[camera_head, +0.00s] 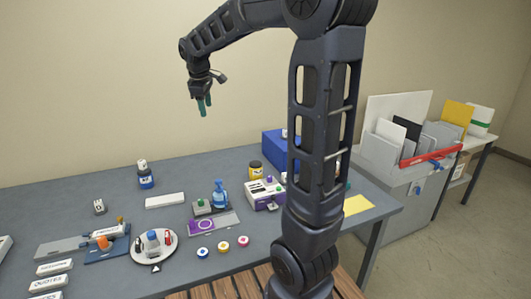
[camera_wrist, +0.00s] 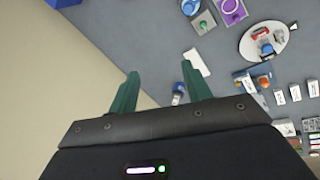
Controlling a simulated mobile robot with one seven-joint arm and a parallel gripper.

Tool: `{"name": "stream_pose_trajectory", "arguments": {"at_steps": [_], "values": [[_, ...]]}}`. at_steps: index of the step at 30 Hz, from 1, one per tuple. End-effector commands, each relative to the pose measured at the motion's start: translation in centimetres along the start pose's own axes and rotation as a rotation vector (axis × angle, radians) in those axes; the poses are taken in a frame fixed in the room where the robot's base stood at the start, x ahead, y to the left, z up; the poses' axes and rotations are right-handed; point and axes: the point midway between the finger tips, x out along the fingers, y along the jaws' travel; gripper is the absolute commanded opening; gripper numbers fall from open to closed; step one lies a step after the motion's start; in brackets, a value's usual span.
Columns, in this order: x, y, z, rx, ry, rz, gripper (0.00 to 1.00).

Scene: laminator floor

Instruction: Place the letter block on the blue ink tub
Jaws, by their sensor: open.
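A small grey block (camera_head: 99,207) stands on the left part of the grey-blue table; it looks like the letter block, but its face is too small to read. A small round tub with a blue ring (camera_head: 203,251) stands near the front edge, at the left end of a short row of tubs. A taller blue jar (camera_head: 145,175) with a pale label stands farther back; I cannot tell for sure which is the blue ink tub. My gripper (camera_head: 204,105) is open and empty, high above the back of the table, its green fingers apart in the wrist view (camera_wrist: 160,70).
A round white stand (camera_head: 169,238) with small items is at centre front. A white slab (camera_head: 165,201) lies behind it. A blue bottle (camera_head: 220,193), a purple-and-white device (camera_head: 265,191) and a blue bin (camera_head: 284,148) stand rightward. Labelled blocks (camera_head: 52,267) line the front left.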

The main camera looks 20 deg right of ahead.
Motion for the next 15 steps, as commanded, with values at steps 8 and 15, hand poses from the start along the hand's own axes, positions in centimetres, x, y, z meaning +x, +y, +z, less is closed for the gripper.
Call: {"name": "stream_pose_trajectory", "arguments": {"at_steps": [8, 15], "values": [[-1.9, -5.0, 8.8, 0.31, 0.043, -0.002, 0.49], [-2.1, -10.1, 15.2, 0.58, 0.083, -0.011, 0.49]]}}
